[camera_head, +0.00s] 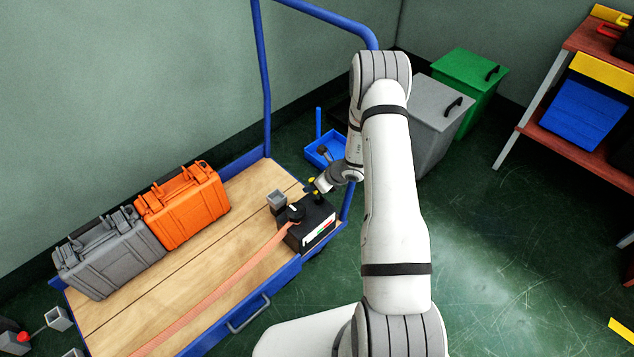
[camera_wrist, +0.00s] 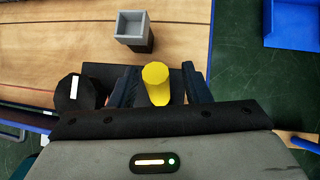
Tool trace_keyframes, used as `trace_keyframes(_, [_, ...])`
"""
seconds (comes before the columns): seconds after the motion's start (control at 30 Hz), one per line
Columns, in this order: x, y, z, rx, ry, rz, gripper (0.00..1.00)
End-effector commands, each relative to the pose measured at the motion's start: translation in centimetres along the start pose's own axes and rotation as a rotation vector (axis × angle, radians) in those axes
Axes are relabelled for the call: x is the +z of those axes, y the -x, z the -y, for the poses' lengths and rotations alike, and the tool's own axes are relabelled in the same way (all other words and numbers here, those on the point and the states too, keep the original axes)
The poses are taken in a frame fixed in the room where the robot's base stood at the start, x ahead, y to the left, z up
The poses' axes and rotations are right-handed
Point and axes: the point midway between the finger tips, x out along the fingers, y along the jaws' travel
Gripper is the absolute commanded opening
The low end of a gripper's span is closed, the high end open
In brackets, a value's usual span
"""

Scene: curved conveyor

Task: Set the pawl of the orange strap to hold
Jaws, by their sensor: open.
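The orange strap (camera_head: 222,286) runs along the wooden deck of the blue trolley to a black ratchet box (camera_head: 303,238) at the deck's right end. The box has a red, white and green marked face and a round black knob (camera_head: 295,212) with a white mark. That knob also shows at the left of the wrist view (camera_wrist: 75,92). A yellow-topped lever, seemingly the pawl (camera_wrist: 157,84), stands between my fingers. My gripper (camera_wrist: 160,90) is open around it, with a finger on each side; contact cannot be told. In the head view my gripper (camera_head: 315,187) is over the box, partly hiding it.
A small grey square cup (camera_head: 277,198) stands just behind the box. An orange case (camera_head: 183,207) and a grey case (camera_head: 108,258) stand at the deck's back left. The blue trolley handle (camera_head: 264,80) rises behind. A blue tray (camera_head: 325,150) lies beyond the deck.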

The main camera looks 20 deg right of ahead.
Motion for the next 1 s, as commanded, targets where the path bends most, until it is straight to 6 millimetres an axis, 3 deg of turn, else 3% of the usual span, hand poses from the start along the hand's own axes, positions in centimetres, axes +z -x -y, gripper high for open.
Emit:
trace_keyframes(0.43, [0.2, 6.7, 0.2, -0.001, 0.000, 0.001, 0.43])
trace_keyframes(1.0, [0.1, 7.4, 0.2, 0.000, 0.000, 0.000, 0.43])
